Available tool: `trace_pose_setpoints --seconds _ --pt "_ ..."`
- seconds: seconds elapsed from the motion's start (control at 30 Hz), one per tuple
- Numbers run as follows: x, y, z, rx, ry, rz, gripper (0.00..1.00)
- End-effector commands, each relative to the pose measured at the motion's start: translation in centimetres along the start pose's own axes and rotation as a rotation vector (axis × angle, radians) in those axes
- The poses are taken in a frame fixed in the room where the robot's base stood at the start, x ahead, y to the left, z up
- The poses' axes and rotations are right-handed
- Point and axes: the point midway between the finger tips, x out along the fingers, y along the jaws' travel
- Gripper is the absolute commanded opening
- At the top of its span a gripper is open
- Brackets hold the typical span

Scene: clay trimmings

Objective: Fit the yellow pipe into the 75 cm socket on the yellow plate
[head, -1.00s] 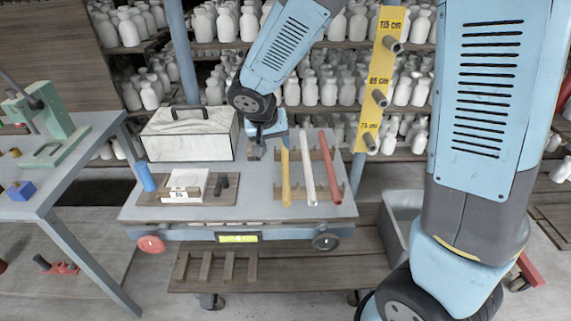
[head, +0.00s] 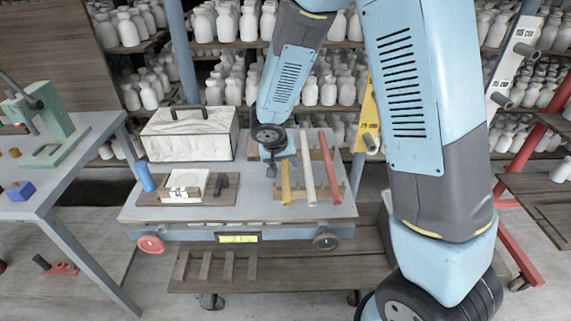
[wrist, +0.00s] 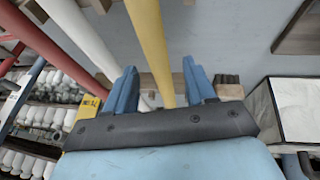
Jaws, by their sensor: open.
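The yellow pipe (head: 286,184) lies on a notched wooden rack on the cart top, the leftmost of three pipes. My gripper (head: 271,170) is just beside its far part in the head view. In the wrist view my gripper (wrist: 161,84) is open, and the yellow pipe (wrist: 149,38) runs between the two blue fingers; I cannot tell if they touch it. The yellow plate (head: 366,110) stands upright behind the cart, mostly hidden by my arm. Its lowest socket (head: 370,143), under the 75 cm label, shows; the upper ones are hidden.
A white pipe (head: 306,172) and a red pipe (head: 331,170) lie close on the right. A pale lidded box (head: 189,134) and a wooden board (head: 228,196) with small items are on the left. A white plate (head: 513,62) with sockets stands at far right.

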Motion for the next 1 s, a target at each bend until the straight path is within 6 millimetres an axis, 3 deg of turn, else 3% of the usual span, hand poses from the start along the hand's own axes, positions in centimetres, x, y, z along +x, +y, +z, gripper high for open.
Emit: trace_pose_setpoints --seconds 0.13,0.43,1.0 --pt "1.1 0.0 0.0 -0.002 0.0 0.001 0.55" --pt "1.3 -0.05 0.01 -0.002 0.0 0.0 0.54" --pt "1.27 -0.08 0.02 -0.002 0.0 -0.001 0.0"
